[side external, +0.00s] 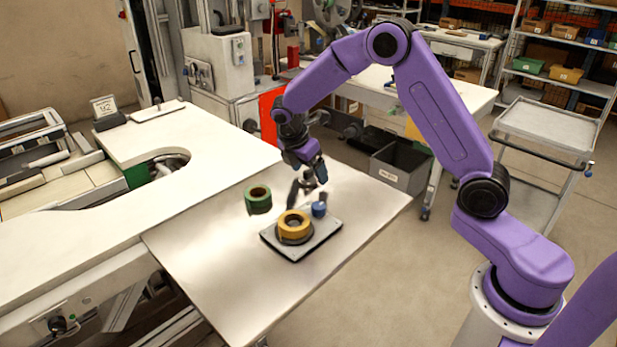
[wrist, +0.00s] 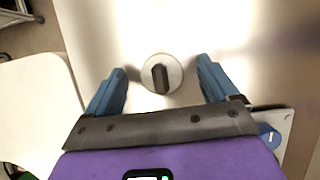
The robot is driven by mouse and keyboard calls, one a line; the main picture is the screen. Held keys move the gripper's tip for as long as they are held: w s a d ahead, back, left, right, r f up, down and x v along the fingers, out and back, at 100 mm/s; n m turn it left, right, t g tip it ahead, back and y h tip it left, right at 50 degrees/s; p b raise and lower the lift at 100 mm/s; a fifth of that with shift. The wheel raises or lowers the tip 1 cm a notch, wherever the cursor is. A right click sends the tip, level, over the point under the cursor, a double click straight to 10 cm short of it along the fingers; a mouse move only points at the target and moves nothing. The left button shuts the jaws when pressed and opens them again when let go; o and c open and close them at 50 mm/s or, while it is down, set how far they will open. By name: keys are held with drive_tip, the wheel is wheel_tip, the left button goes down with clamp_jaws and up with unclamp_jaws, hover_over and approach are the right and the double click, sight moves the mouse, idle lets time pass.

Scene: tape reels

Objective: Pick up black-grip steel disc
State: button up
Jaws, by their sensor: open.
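The steel disc (wrist: 174,84) is round and pale, with a black bar-shaped grip (wrist: 161,77) standing up from its middle. It lies on the bright metal table in the wrist view, between and beyond my blue fingertips. My gripper (wrist: 161,66) is open and empty, with one finger on each side of the disc and clear space on both sides. In the side external view my gripper (side external: 306,166) points down above the table, behind the tray. The disc is small and partly hidden below the fingers there.
A grey tray (side external: 270,240) holds a yellow reel (side external: 294,223) and a small blue piece (side external: 319,210), close in front of my gripper. A green reel (side external: 258,199) stands left of the tray. A grey bin (side external: 398,177) is beyond the table's right edge. The table's front is clear.

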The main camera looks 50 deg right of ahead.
drive_tip(key=shift+d+f, duration=0.1)
drive_tip(key=shift+f, duration=0.2)
drive_tip(key=c, duration=1.3)
drive_tip(key=shift+o, duration=0.2)
drive_tip(key=shift+r, duration=0.1)
